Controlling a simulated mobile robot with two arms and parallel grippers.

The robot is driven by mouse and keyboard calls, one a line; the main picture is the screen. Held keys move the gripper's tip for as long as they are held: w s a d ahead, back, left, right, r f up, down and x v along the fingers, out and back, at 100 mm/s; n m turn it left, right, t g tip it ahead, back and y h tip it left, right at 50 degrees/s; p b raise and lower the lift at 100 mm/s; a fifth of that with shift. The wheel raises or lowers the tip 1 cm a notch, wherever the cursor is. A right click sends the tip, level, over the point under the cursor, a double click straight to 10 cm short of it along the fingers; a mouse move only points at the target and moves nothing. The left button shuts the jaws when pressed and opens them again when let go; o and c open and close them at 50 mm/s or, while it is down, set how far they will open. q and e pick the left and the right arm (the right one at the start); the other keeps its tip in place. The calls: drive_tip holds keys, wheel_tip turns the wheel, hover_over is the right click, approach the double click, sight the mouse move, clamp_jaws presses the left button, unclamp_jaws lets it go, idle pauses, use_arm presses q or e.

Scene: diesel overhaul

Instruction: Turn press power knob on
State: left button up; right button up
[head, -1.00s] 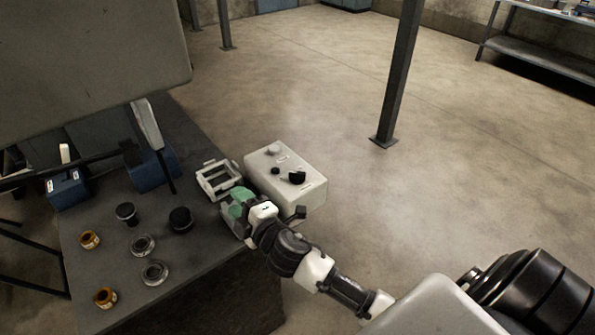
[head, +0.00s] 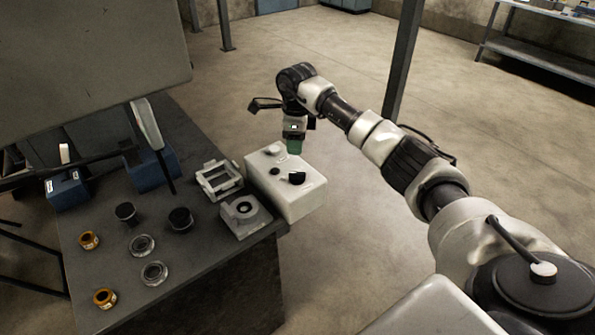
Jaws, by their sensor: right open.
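A pale control box (head: 303,203) stands at the right edge of the dark workbench. Its top carries a larger black knob (head: 297,178), a smaller black knob or button (head: 275,171) and a light grey round button (head: 272,150). The labels are too small to read, so I cannot tell which is the power knob. My right gripper (head: 295,147) points down with green fingertips, at the far side of the box top, beyond the black knob and apart from it. It is open and empty. My left gripper is out of view.
A light square frame (head: 219,180) and a grey block with a round bore (head: 241,216) sit left of the box. Several dark, metal and orange round parts lie on the workbench (head: 205,250). A large grey panel (head: 90,60) blocks the upper left. Open floor lies right.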

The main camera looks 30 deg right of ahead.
sight(297, 172)
drive_tip(key=f+p, duration=0.1)
drive_tip(key=f, duration=0.4)
drive_tip(key=f+p, duration=0.1)
drive_tip(key=f, duration=0.4)
drive_tip(key=shift+d+f, duration=0.2)
drive_tip(key=shift+f, duration=0.1)
drive_tip(key=shift+c, duration=0.2)
clamp_jaws()
